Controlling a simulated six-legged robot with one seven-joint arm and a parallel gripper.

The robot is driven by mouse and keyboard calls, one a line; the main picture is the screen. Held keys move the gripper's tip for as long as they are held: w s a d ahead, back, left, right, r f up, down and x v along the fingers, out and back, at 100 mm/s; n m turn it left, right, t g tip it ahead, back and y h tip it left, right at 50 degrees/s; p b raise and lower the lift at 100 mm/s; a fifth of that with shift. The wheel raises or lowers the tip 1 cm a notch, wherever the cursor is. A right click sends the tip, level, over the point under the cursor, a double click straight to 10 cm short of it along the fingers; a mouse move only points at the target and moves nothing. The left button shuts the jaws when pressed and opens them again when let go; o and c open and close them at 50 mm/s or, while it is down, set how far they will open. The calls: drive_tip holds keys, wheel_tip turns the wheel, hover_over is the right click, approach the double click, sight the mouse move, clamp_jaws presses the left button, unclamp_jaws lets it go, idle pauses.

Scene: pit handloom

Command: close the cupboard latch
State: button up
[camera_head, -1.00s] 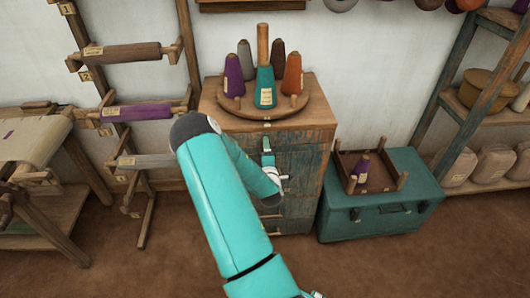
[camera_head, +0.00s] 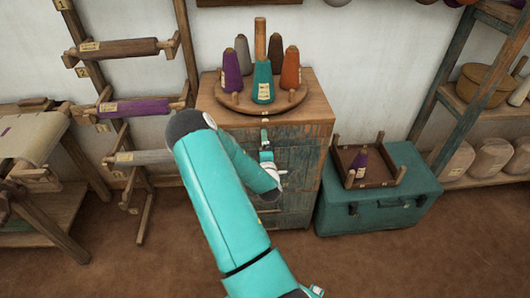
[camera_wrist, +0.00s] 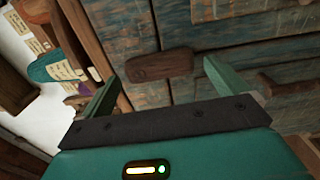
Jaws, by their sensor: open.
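The wooden cupboard (camera_head: 299,165) with a worn blue-green front stands at the centre of the head view. In the wrist view, a brown wooden bar (camera_wrist: 158,65), which looks like the latch, lies on the cupboard front (camera_wrist: 225,42). My gripper (camera_wrist: 160,72) is open, with one teal finger on each side of the bar. I see no clear contact, and the gap in depth is hard to judge. In the head view my arm hides part of the cupboard front and most of my gripper.
A round rack (camera_head: 238,105) with several yarn cones sits on the cupboard top. A teal chest (camera_head: 400,205) bearing a wooden tray stands close on the right. Spool racks (camera_head: 190,60) stand on the left. In the wrist view a second dark wooden piece (camera_wrist: 285,84) sticks out at the right.

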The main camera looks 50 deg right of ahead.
drive_tip(key=v, duration=1.3)
drive_tip(key=shift+s+a, duration=0.25)
drive_tip(key=shift+a, duration=0.05)
drive_tip(key=shift+w, duration=0.1)
drive_tip(key=w+a+r+m+g+y, duration=0.2)
drive_tip(key=w+a+r+m+y, duration=0.7)
drive_tip(key=w+a, duration=0.5)
drive_tip(key=s+a+r+g+y, duration=0.1)
drive_tip(key=s+a+r+y, duration=0.15)
drive_tip(key=a+r, duration=0.95)
drive_tip(key=s+a+r+g+y, duration=0.1)
drive_tip(key=s+a+r, duration=0.3)
drive_tip(key=s+a, duration=0.2)
drive_tip(key=s+a+r+g+y, duration=0.1)
drive_tip(key=s+a+r+g, duration=0.1)
drive_tip(key=s+a+r, duration=0.3)
drive_tip(key=s+a, duration=0.1)
drive_tip(key=s, duration=0.3)
drive_tip(key=shift+s+a+n, duration=0.25)
drive_tip(key=shift+a+n, duration=0.05)
drive_tip(key=shift+a, duration=0.05)
